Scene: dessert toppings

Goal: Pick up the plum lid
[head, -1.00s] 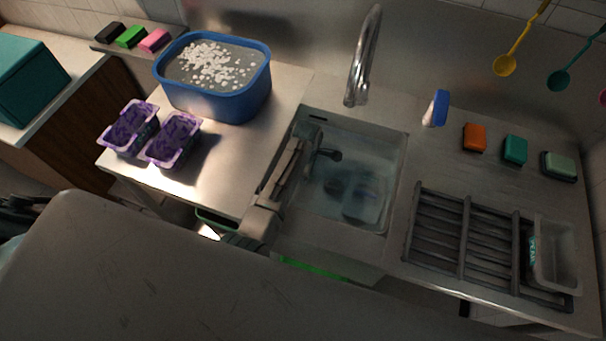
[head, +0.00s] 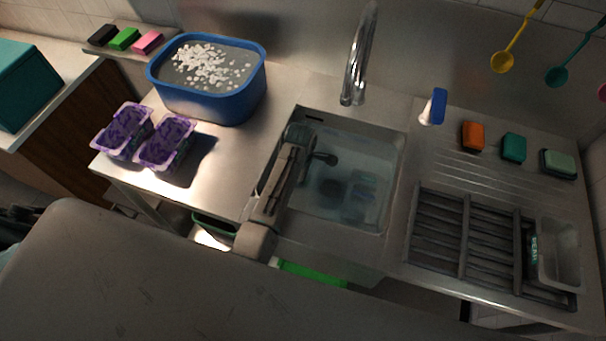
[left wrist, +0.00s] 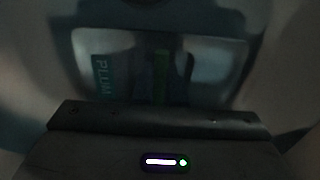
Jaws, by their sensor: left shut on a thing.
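The plum lid shows in the left wrist view as a pale clear panel (left wrist: 208,58) with a teal label reading PLUM at its left. In the head view it is a faint, blurred shape (head: 363,190) in the water of the sink (head: 398,165). My left arm reaches over the sink's left side, and its gripper (head: 334,188) is a dark shape in the water beside the lid. It is shut on the lid; the water and dim light hide the exact contact. My right gripper is out of view.
A blue tub (head: 212,103) of water and white bits stands at the left, near two purple-filled trays (head: 163,150). A tap (head: 357,60) rises behind the sink. A dark rack (head: 437,228) with a clear labelled container (head: 560,262) lies at the right.

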